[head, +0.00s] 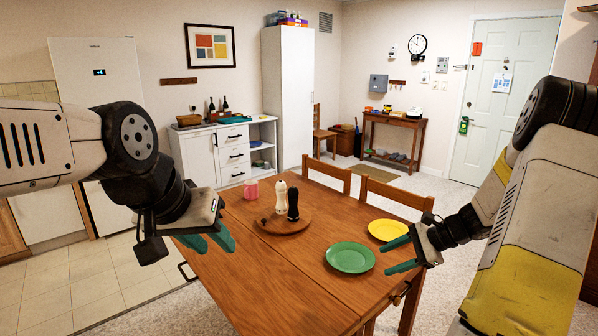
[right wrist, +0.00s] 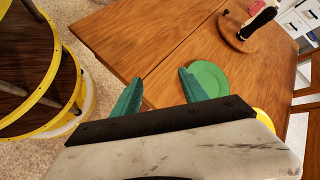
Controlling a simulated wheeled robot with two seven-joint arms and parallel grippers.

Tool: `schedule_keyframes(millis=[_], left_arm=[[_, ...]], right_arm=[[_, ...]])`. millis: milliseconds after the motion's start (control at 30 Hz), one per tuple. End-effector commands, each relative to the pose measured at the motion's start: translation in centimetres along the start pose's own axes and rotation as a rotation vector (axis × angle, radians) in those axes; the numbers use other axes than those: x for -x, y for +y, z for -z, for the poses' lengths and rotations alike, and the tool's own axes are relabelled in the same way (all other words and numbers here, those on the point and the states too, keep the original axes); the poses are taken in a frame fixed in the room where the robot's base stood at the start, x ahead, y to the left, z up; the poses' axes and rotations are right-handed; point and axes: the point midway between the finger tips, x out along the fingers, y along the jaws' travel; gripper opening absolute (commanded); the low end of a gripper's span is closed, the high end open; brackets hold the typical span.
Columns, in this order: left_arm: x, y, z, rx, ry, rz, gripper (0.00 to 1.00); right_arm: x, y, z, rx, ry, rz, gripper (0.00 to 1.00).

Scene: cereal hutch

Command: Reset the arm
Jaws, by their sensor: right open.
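My left gripper (head: 210,243) is over the left edge of the wooden table (head: 270,290). Its teal fingers look spread apart, with nothing between them. My right gripper (head: 396,254) is open and empty at the table's right side, close to a green plate (head: 350,257). In the right wrist view its two fingers (right wrist: 158,95) are wide apart over the table edge, and the green plate (right wrist: 209,78) lies beyond them. I cannot tell from the head view whether the right fingers touch the plate; no contact shows in the wrist view.
A yellow plate (head: 388,230) lies behind the green one. A round wooden board (head: 284,226) holds a cream mill (head: 281,197) and a black mill (head: 293,204). A pink cup (head: 251,190) stands at the far left. Chairs (head: 398,194) line the far side. The table's near middle is clear.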

Motion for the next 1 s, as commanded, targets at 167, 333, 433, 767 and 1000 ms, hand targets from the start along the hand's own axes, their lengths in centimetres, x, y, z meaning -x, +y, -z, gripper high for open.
schedule_keyframes(millis=[167,333,433,767,1000], left_arm=[[0.0,0.0,0.0,0.000,0.000,0.000,0.36],[0.0,0.0,0.0,0.000,0.000,0.000,0.36],[0.0,0.0,0.0,0.000,0.000,0.000,0.36],[0.0,0.0,0.0,0.000,0.000,0.000,0.36],[0.0,0.0,0.0,0.000,0.000,0.000,0.36]], right_arm=[[2.6,0.1,-9.4,0.356,0.098,-0.141,0.51],[5.3,1.9,-16.5,0.677,0.193,-0.243,0.51],[7.0,3.5,-20.1,0.865,0.251,-0.289,0.51],[11.9,9.3,-27.1,1.409,0.451,-0.360,0.51],[13.2,11.1,-28.2,1.571,0.521,-0.364,0.51]])
